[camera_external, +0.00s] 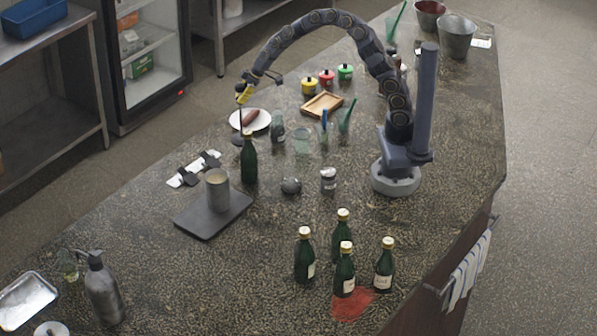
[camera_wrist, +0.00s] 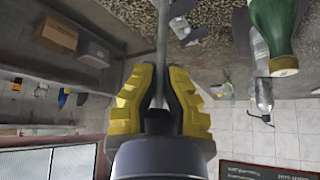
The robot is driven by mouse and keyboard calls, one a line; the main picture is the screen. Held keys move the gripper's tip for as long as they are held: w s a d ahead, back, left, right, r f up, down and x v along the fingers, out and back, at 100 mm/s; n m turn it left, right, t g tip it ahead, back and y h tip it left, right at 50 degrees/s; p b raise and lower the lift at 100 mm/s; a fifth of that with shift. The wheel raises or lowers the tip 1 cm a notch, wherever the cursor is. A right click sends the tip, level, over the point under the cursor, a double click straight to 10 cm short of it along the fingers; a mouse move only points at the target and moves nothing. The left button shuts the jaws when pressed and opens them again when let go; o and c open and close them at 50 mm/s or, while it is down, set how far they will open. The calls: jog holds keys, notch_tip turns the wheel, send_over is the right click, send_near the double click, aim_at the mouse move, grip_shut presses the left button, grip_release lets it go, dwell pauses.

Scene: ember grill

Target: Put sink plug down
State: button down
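My gripper (camera_external: 243,95), with yellow fingers, is above the counter (camera_external: 330,265), left of the white plate's far edge. In the wrist view my gripper (camera_wrist: 160,88) has its fingers closed around a thin grey rod (camera_wrist: 162,40). In the external view the rod hangs down from the fingers to a small dark disc (camera_external: 237,140). This appears to be the sink plug. The disc is close to the counter, just behind a green bottle (camera_external: 249,160). I cannot tell whether it touches the counter.
A grey pot (camera_external: 217,190) stands on a dark slab (camera_external: 212,223) nearer the front. Several green bottles (camera_external: 304,258) stand near a red patch. The counter's left edge is close.

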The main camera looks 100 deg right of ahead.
aim_at(240, 107)
notch_tip(240, 107, down, 4)
jog(key=shift+w+d+r, duration=0.1)
jog(key=shift+w+r, duration=0.05)
jog(key=shift+r, duration=0.05)
jog(key=c, duration=1.2)
grip_release()
jog(key=shift+f, duration=0.1)
jog(key=shift+o, duration=0.2)
